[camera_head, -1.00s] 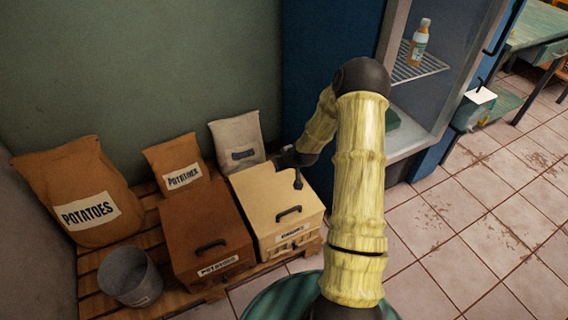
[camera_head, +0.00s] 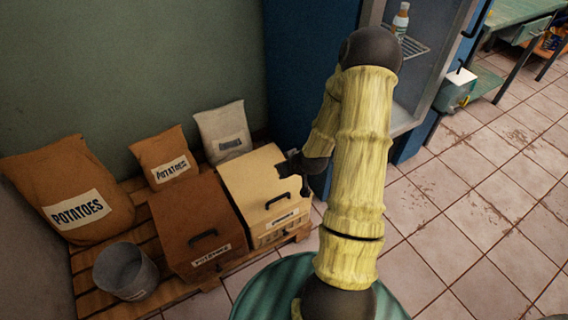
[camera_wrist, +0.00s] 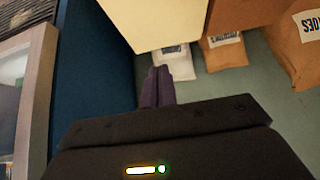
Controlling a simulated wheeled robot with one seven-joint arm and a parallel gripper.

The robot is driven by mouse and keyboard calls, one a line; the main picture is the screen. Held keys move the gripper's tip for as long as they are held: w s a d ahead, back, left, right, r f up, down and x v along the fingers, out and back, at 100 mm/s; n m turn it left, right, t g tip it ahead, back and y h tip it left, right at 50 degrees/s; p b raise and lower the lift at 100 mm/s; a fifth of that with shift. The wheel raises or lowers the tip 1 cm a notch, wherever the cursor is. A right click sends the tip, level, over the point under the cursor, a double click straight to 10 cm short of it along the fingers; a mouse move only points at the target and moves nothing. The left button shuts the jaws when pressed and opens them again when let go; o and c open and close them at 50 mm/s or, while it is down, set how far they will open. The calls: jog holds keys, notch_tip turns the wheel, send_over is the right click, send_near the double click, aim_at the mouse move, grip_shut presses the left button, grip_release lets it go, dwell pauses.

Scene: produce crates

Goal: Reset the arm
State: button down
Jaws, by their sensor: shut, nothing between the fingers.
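My arm, with pale yellow bamboo-like links, reaches up and bends back down in the head view. My gripper (camera_head: 294,168) is at the right side of the cream crate (camera_head: 258,180), close to its lid; I cannot tell whether they touch. In the wrist view the fingers of my gripper (camera_wrist: 164,82) are together and empty. The cream crate (camera_wrist: 150,20) fills the top of that view, beyond the fingertips.
A brown potato crate (camera_head: 190,225) stands left of the cream crate on a wooden pallet (camera_head: 88,272). A grey bucket (camera_head: 125,270), two brown potato sacks (camera_head: 68,190) (camera_head: 163,155) and a white sack (camera_head: 221,132) stand around. An open fridge (camera_head: 425,85) is at right. Tiled floor at right is clear.

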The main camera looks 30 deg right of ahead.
dwell(0.3)
jog(key=s+a+r+g, duration=0.2)
jog(key=s+a+r, duration=0.5)
jog(key=r, duration=0.2)
jog(key=s+a+r+g, duration=0.3)
jog(key=s+a+r, duration=0.3)
jog(key=s+r, duration=0.3)
jog(key=w+p+v, duration=0.2)
jog(key=p+v, duration=0.8)
jog(key=w+a+r+p+v, duration=0.1)
jog(key=w+p+v, duration=0.1)
jog(key=p+v, duration=0.8)
jog(key=shift+w+a+r+m+h, duration=0.15)
jog(key=shift+w+r+m+h, duration=0.15)
jog(key=shift+w+m, duration=0.15)
jog(key=shift+f, duration=0.1)
